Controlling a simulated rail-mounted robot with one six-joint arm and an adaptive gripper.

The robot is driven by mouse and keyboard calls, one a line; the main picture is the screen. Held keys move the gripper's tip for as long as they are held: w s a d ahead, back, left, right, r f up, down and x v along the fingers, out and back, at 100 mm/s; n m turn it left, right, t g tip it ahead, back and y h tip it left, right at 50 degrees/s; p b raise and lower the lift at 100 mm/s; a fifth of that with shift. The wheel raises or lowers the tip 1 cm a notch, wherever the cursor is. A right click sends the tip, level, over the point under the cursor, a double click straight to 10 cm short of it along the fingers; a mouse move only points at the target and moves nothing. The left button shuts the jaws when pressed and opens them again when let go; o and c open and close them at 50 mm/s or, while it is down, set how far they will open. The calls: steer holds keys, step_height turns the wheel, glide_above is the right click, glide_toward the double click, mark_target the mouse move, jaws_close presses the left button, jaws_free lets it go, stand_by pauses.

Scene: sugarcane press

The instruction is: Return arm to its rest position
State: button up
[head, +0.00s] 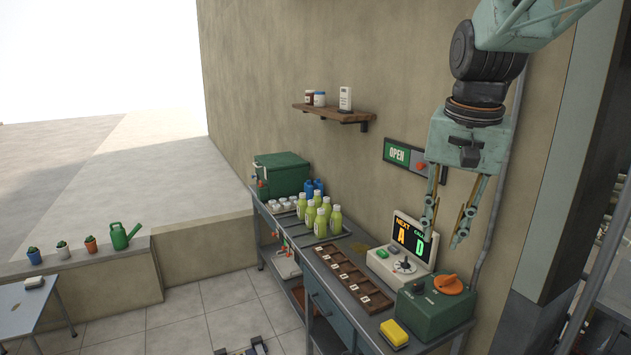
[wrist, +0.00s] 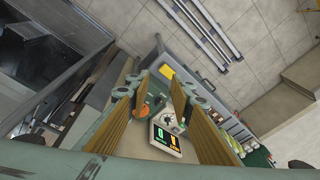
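My gripper (head: 446,228) hangs on the right side of the head view, fingers pointing down, above the right end of the counter. Its two fingers are spread apart with nothing between them. It also shows in the wrist view (wrist: 160,88), where the two ribbed fingers stand apart. Below and behind the fingers is a console with a lit screen (head: 411,240) reading "NEXT A" and "CALL D", with a joystick and a green button. A green box with an orange knob (head: 449,284) stands right of the console.
A wooden compartment tray (head: 342,273), a tray of green bottles (head: 321,215) and a yellow sponge (head: 394,332) are on the counter. The floor (head: 225,296) left of the counter is largely clear.

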steer(key=s+a+f+n, duration=0.1)
steer(key=s+n, duration=0.1)
steer(key=s, duration=0.8)
steer(key=s+a+f+n+t+b, duration=0.1)
steer(key=s+a+n, duration=0.1)
steer(key=s, duration=0.8)
steer(key=s+a+n+b, duration=0.1)
steer(key=s, duration=1)
steer(key=shift+a+f+n+t, duration=0.15)
steer(key=shift+f+n+t, duration=0.25)
stand_by(0.4)
